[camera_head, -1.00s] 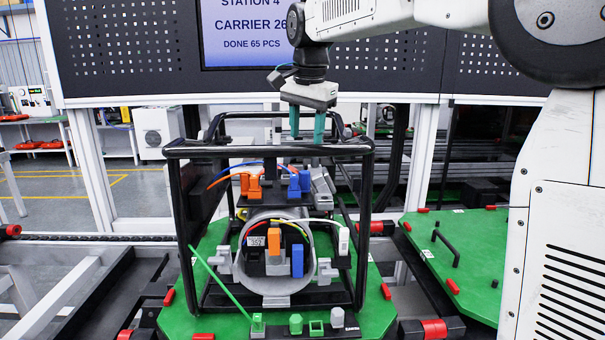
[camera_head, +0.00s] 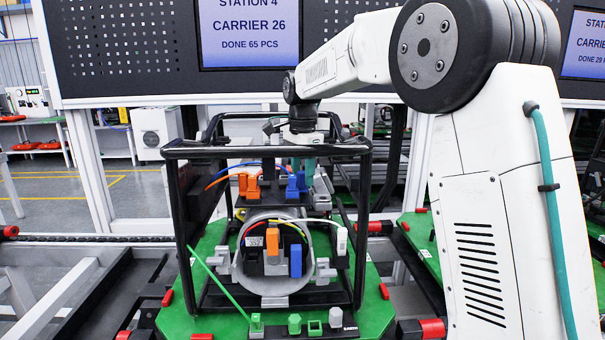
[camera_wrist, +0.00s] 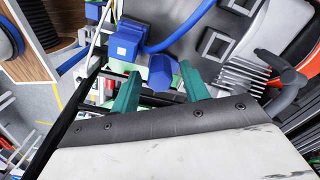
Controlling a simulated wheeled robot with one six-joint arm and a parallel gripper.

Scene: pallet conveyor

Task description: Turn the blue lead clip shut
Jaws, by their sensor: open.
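The blue lead clip (camera_head: 296,187) sits on the upper part of the unit inside the black frame, at the end of the blue lead. In the wrist view a blue lever-like part (camera_wrist: 163,73) stands between my fingertips, near a blue block (camera_wrist: 126,40) where the blue lead (camera_wrist: 185,28) enters. My gripper (camera_head: 303,166) has come down inside the frame, directly above the clip. In the wrist view my gripper (camera_wrist: 160,70) is open, with one teal finger on each side of the blue part and gaps visible. Contact cannot be told.
The black tube frame (camera_head: 268,152) surrounds the unit, its top bar close to my wrist. An orange clip (camera_head: 249,188) stands left of the blue one. A lower connector group has an orange clip (camera_head: 273,241) and a blue one (camera_head: 296,261). The green pallet (camera_head: 205,318) lies below.

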